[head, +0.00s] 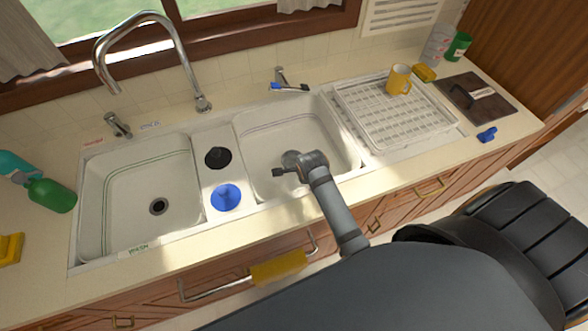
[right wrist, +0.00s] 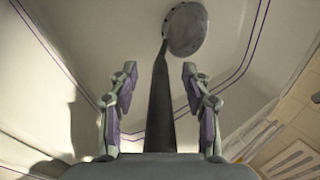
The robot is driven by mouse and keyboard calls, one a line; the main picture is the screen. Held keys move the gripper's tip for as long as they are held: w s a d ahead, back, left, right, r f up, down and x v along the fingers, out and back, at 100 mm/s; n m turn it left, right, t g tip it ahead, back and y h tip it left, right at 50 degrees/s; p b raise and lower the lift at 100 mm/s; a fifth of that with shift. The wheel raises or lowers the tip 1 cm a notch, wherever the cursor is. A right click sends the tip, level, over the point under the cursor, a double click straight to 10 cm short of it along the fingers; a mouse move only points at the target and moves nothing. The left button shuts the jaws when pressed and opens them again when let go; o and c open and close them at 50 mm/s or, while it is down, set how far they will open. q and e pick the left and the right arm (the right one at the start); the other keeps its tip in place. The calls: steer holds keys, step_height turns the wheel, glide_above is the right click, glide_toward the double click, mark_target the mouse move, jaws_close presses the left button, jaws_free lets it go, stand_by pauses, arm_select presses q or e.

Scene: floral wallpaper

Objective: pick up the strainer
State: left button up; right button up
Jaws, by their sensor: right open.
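The strainer (right wrist: 186,28) shows in the right wrist view as a round grey perforated disc on a long dark handle (right wrist: 160,100). In the head view its disc (head: 290,158) shows in the right sink basin, partly hidden by my right gripper (head: 284,172). In the right wrist view my right gripper (right wrist: 160,95) is open, with one finger on each side of the handle. Gaps show between the handle and both fingers. The handle's lower end is hidden behind the gripper body. My left gripper is not in view.
The right basin's walls (head: 335,130) surround my gripper. A black item (head: 217,157) and a blue one (head: 226,197) lie on the sink divider. A white dish rack (head: 375,125) with a yellow mug (head: 398,80) stands right. The left basin (head: 130,190) is clear.

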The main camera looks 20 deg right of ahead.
steer(key=shift+c, duration=0.4)
jaws_close()
step_height(320, 180, up, 10)
steer(key=shift+b, duration=0.3)
step_height(320, 180, up, 8)
steer(key=p, duration=0.8)
